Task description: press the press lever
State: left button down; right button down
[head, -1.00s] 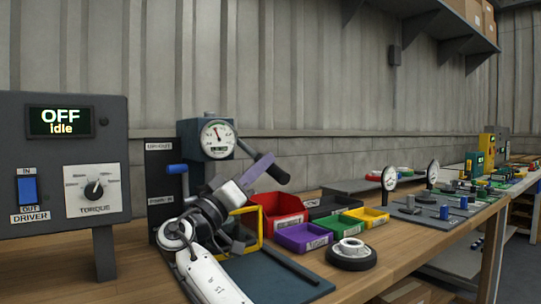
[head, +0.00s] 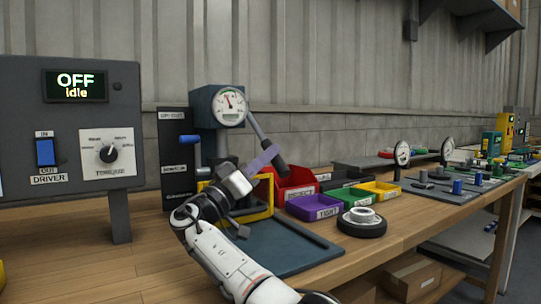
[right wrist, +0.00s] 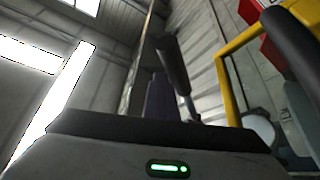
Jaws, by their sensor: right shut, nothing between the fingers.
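The press (head: 205,140) is a dark column with a round white gauge (head: 229,106) on top, standing at the back of the bench. Its press lever (head: 273,152) slopes steeply down to the right from beside the gauge and ends in a dark grip. My right gripper (head: 264,158) is shut and empty, its purple-grey fingers at the lever's grip; whether they touch is unclear. The right wrist view shows the dark lever grip (right wrist: 173,64) close by the shut purple fingers (right wrist: 158,96). My arm hides part of the press's lower front. My left gripper is out of view.
A yellow frame (head: 262,212) stands behind my right wrist. Red (head: 293,183), purple (head: 314,207), green and yellow bins stand to the right. A black wheel-like part (head: 361,223) lies in front of them. A driver panel (head: 62,140) reading OFF idle stands at left.

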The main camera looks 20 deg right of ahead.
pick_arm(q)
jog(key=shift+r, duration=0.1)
pick_arm(e)
jog(key=shift+a+f, duration=0.1)
jog(key=shift+a, duration=0.05)
